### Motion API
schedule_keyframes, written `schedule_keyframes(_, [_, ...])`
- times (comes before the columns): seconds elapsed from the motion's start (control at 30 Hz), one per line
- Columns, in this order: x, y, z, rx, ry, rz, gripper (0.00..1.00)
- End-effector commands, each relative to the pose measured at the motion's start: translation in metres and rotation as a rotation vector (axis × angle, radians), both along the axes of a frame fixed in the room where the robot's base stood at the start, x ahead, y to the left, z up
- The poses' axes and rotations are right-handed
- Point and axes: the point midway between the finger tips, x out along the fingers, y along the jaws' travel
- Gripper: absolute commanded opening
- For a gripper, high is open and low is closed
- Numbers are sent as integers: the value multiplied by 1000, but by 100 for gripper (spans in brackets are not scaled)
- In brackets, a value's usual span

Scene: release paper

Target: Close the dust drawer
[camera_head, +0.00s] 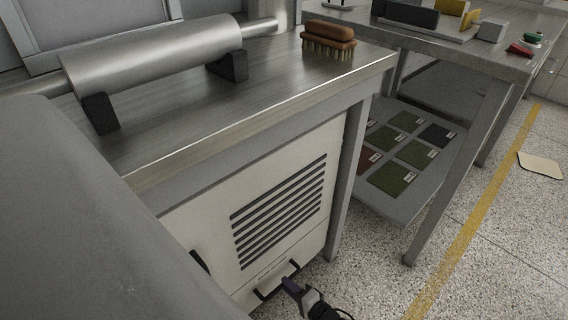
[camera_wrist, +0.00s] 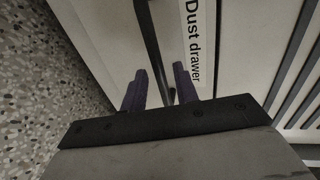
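The dust drawer (camera_head: 303,256) is the pale lower front of the cabinet, below the slatted vent. In the wrist view its pale front carries a "Dust drawer" label (camera_wrist: 193,42). A dark bar handle (camera_head: 268,289) crosses the front, and it also shows in the wrist view (camera_wrist: 151,38). My gripper (camera_head: 288,286) is at the right part of the handle. In the wrist view its two purple fingers (camera_wrist: 159,72) stand apart, with the handle running between them. I cannot tell whether they touch it. How far the drawer stands out is hard to tell.
A steel bench top (camera_head: 240,110) above the cabinet holds a metal roller (camera_head: 150,62) and a brush (camera_head: 328,38). A second table (camera_head: 500,62) stands at right, with swatches on its lower shelf (camera_head: 388,203). The speckled floor (camera_head: 375,275) in front is clear.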

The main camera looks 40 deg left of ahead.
Motion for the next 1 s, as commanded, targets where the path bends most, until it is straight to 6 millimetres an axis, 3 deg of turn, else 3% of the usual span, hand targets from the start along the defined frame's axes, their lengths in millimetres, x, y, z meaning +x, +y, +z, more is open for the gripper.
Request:
schedule_keyframes(0.2, [-3,-53,13,-3,-1,-3,30])
schedule_keyframes(0.43, [-7,-91,20,-1,-1,0,30])
schedule_keyframes(0.6, [-8,-102,22,0,0,0,30])
schedule_keyframes(1.0, [-8,-103,22,1,0,1,30])
